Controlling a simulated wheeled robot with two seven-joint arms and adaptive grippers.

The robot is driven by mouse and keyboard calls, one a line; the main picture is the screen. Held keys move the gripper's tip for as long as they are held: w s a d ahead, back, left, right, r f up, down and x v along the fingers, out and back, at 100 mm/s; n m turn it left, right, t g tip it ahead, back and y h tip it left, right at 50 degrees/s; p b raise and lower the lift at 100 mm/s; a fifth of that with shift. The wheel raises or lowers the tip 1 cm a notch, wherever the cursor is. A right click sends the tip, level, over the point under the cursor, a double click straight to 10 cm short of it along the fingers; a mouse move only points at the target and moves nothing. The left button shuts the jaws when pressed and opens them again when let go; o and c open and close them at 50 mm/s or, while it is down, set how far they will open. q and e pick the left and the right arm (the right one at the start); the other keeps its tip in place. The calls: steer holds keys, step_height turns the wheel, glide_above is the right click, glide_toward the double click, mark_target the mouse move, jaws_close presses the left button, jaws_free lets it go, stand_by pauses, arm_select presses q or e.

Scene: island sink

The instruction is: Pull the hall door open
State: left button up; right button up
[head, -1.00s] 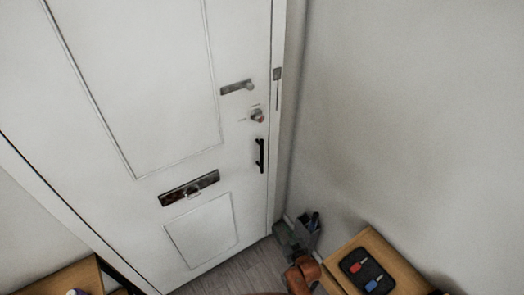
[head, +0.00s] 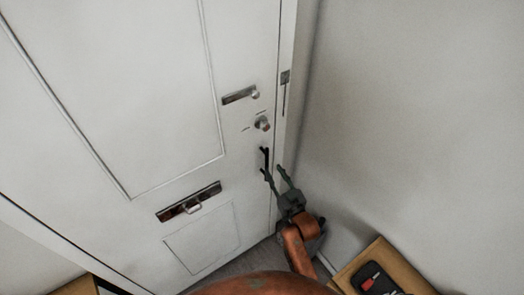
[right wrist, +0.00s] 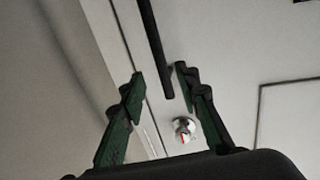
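The white hall door (head: 110,80) fills the left and middle of the head view and looks closed. Its black vertical bar handle (head: 265,158) is near the right edge of the door. My right gripper (head: 272,170) is open, with its green fingertips at the lower part of the handle; one finger overlaps the bar in this view. In the right wrist view the handle (right wrist: 155,42) runs between the two spread fingers (right wrist: 160,75), closer to the right one. Contact cannot be told. My left gripper is out of view.
A round lock knob (head: 262,123) and a metal latch (head: 240,95) are above the handle. A letter plate (head: 188,202) is lower left. A bare wall (head: 420,110) rises right of the door.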

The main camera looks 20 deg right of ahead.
mark_target(267, 161)
steer(key=w, duration=0.4)
steer(key=w+a, duration=0.1)
steer(key=w, duration=0.1)
steer(key=shift+w+a+r, duration=0.1)
steer(key=shift+w, duration=0.8)
jaws_close()
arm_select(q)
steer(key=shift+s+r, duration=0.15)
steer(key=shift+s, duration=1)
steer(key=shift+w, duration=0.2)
